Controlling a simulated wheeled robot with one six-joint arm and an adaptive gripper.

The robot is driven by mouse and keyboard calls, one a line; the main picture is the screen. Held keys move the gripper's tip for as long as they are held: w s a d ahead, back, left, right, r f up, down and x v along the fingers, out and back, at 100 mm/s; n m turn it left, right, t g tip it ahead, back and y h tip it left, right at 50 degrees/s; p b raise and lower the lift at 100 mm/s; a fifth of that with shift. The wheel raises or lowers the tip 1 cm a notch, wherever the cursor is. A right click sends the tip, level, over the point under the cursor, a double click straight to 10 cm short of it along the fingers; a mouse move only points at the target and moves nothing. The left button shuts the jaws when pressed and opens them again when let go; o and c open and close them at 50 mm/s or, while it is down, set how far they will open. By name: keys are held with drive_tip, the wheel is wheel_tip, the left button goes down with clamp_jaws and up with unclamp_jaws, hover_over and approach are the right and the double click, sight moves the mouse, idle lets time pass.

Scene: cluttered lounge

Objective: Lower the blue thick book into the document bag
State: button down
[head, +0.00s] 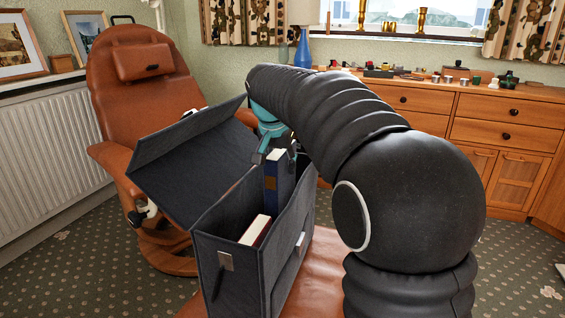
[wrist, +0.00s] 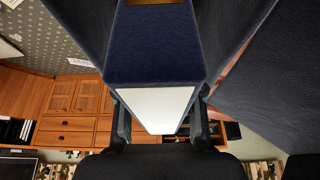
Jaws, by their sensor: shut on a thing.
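The blue thick book (head: 272,178) stands upright in the head view, its lower part inside the dark document bag (head: 223,208). My gripper (head: 272,152) is shut on the upper end of the book, above the bag's opening. In the wrist view the book (wrist: 153,45) fills the middle, between my fingers (wrist: 160,120), with bag walls close on both sides. The bag is open, its flap raised to the left. A red book with pale pages (head: 256,230) stands inside the bag nearer the camera. The blue book's lower end is hidden by the bag wall.
The bag stands on a brown leather surface (head: 322,275). A brown leather armchair (head: 150,85) stands behind it to the left. A wooden sideboard (head: 480,120) with small items is behind at the right. My arm covers part of the right side.

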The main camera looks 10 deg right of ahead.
drive_tip(key=shift+f, duration=0.1)
drive_tip(key=shift+f+b, duration=0.6)
drive_tip(key=shift+f, duration=5.25)
idle(0.9)
drive_tip(key=c, duration=0.7)
unclamp_jaws()
drive_tip(key=shift+o, duration=0.2)
drive_tip(key=shift+f, duration=0.1)
